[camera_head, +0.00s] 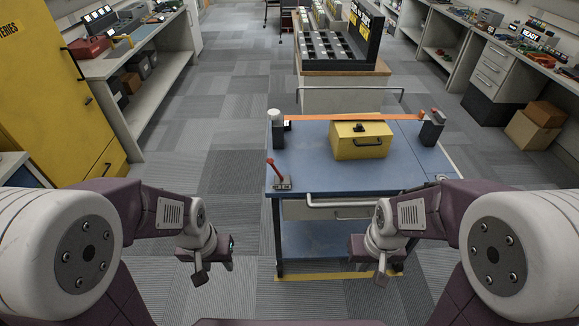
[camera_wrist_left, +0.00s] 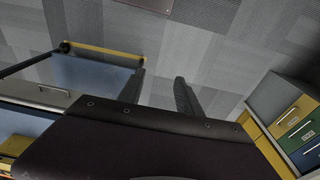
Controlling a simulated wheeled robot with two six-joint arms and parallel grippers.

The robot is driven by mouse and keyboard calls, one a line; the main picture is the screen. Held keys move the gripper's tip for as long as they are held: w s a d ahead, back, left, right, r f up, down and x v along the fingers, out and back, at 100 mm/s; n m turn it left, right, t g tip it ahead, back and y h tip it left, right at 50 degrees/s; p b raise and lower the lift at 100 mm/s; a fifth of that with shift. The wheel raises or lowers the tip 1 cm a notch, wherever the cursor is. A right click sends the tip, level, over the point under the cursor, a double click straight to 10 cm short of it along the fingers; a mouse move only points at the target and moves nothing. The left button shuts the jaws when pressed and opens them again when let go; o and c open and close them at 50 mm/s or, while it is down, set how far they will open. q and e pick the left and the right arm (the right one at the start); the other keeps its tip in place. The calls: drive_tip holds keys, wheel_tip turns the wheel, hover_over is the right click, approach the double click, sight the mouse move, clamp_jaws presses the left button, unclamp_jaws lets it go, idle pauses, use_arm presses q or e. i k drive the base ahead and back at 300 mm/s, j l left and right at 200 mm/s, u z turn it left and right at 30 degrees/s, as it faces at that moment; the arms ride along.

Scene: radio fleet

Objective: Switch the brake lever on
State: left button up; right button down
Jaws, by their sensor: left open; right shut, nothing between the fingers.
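The brake lever (camera_head: 272,168) has a red handle on a small dark base with a light label. It stands at the front left corner of the blue-topped cart (camera_head: 300,168), and its handle leans up and to the left. My left gripper (camera_head: 214,270) is open and empty, lower than the cart top and to the left of the cart, apart from the lever. Its two dark fingers also show apart in the left wrist view (camera_wrist_left: 162,90), with floor beyond them. My right gripper (camera_head: 389,274) is shut and empty in front of the cart's right side.
A yellow box (camera_head: 360,147) with a dark handle sits on the cart. Behind it an orange strap (camera_head: 340,117) runs between two posts. A grey handle bar (camera_head: 350,196) sticks out at the cart's front. A yellow cabinet (camera_head: 50,90) stands left. The carpet left of the cart is clear.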

sight(270, 160)
drive_tip(key=i+j, duration=0.25)
drive_tip(key=i, duration=0.2)
drive_tip(key=i+j, duration=0.2)
drive_tip(key=i, duration=0.25)
drive_tip(key=j+u, duration=0.05)
